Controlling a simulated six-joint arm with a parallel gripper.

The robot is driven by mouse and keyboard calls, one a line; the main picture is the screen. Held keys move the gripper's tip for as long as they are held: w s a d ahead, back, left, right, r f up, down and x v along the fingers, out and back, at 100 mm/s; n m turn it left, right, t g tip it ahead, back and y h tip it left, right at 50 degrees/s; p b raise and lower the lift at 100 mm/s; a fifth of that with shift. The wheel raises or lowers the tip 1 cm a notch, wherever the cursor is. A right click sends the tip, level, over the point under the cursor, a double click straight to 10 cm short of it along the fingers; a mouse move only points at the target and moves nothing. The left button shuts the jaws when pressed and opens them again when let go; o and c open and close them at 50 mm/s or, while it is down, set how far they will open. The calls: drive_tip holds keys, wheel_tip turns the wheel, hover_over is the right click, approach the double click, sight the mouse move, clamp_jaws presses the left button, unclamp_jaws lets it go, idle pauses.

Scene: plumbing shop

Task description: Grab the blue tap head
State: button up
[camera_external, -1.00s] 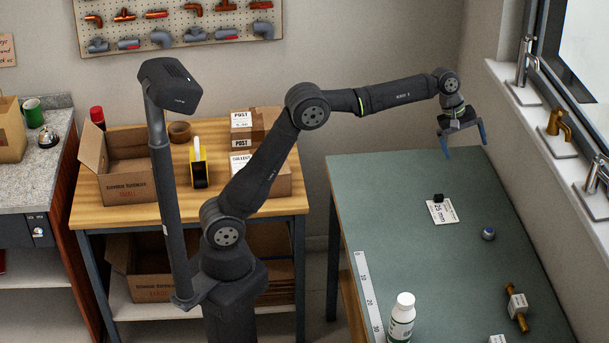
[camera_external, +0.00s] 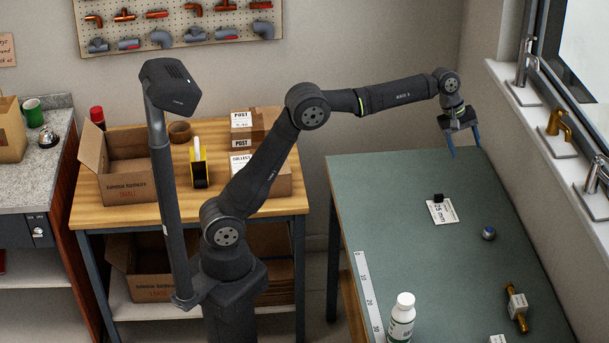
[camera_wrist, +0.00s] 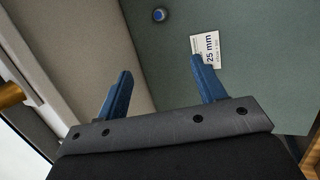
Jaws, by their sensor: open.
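The blue tap head (camera_external: 488,233) is a small round knob with a silvery rim. It stands on the right part of the green worktop (camera_external: 400,200), and in the wrist view it shows at the top (camera_wrist: 159,15), beyond my fingertips. My gripper (camera_external: 465,151) is open and empty, held over the far end of the worktop, well apart from the tap head. Its two blue fingers (camera_wrist: 160,85) show in the wrist view with nothing between them.
A brass fitting with a white tag (camera_external: 517,305) and a white bottle (camera_external: 402,316) are nearer the front. Taps (camera_external: 557,128) line the sill at right.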

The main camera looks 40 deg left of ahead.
drive_tip(key=m+y, duration=0.2)
drive_tip(key=m, duration=2)
hover_over(490, 230)
drive_tip(key=f, duration=1.5)
drive_tip(key=a+f, duration=0.1)
drive_tip(key=f, duration=0.7)
drive_tip(key=shift+s, duration=0.4)
drive_tip(key=shift+h, duration=0.3)
drive_tip(key=shift+a+x, duration=0.2)
drive_tip(key=shift+x, duration=1.2)
drive_tip(key=shift+a+x, duration=0.15)
drive_tip(key=shift+x, duration=1.2)
drive_tip(key=shift+w+f, duration=0.1)
drive_tip(key=c, duration=1.1)
